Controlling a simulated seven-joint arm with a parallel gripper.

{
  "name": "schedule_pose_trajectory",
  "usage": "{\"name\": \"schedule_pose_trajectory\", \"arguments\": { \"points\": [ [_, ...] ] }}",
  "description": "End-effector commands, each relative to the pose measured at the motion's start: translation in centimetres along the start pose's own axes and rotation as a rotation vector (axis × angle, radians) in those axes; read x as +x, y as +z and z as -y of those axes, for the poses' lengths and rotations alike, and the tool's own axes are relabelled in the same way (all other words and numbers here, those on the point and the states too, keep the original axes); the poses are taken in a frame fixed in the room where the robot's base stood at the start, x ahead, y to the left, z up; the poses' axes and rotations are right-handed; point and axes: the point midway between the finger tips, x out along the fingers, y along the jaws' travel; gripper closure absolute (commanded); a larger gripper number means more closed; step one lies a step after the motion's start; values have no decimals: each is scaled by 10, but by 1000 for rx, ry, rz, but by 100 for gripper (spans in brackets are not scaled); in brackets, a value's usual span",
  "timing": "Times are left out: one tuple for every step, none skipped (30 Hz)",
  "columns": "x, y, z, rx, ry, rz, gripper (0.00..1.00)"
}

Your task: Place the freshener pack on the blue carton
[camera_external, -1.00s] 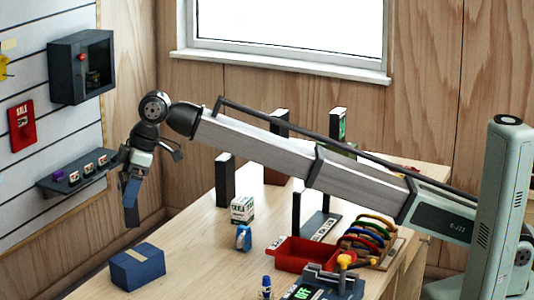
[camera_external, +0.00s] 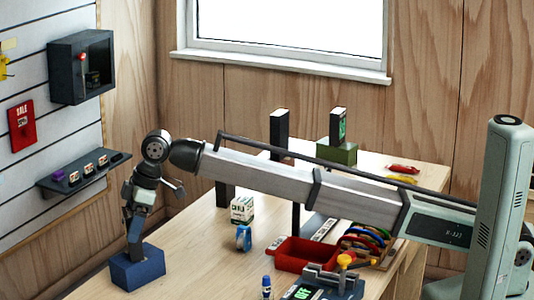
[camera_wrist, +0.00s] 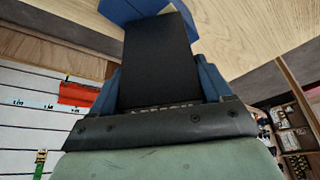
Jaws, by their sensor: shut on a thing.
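The blue carton (camera_external: 146,273) stands at the table's near left edge. Its blue surface shows at the top of the wrist view (camera_wrist: 122,9). My gripper (camera_external: 134,248) points down at the carton's top, with its lower end overlapping it. In the wrist view, the blue fingers are shut on a dark, flat block, the freshener pack (camera_wrist: 160,60). The pack's far end reaches the carton's blue surface in that view. I cannot tell whether it touches the carton or hangs just above it. Its printed face is not readable.
A white chalk box (camera_external: 242,209) and a blue tape roll (camera_external: 243,238) stand right of the carton. A red tray (camera_external: 303,254) and a small blue bottle (camera_external: 266,287) are further right. A wall shelf (camera_external: 84,174) hangs at left.

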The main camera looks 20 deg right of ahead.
Motion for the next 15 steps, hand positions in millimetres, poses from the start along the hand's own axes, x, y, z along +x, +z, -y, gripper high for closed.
{"name": "schedule_pose_trajectory", "arguments": {
  "points": [
    [0, 0, 0, 0, 0, 0, 54],
    [0, 0, 0, 0, 0, 0, 54],
    [1, 0, 0, 0, 0, 0, 54],
    [2, 1, 0, 0, 0, 0, 54],
    [2, 1, 0, 0, 0, 0, 54],
    [3, 1, 0, 0, 0, 0, 54],
    [3, 1, 0, 0, 0, 0, 19],
    [3, 1, 0, 0, 0, 0, 16],
    [3, 1, 0, 0, 0, 0, 12],
    [3, 1, 0, 0, 0, 0, 9],
    [3, 1, 0, 0, 0, 0, 6],
    [3, 1, 0, 0, 0, 0, 2],
    [3, 1, 0, 0, 0, 0, 0],
    [3, 1, 0, 0, 0, 0, 0],
    [3, 1, 0, 0, 0, 0, 0]
  ]
}}
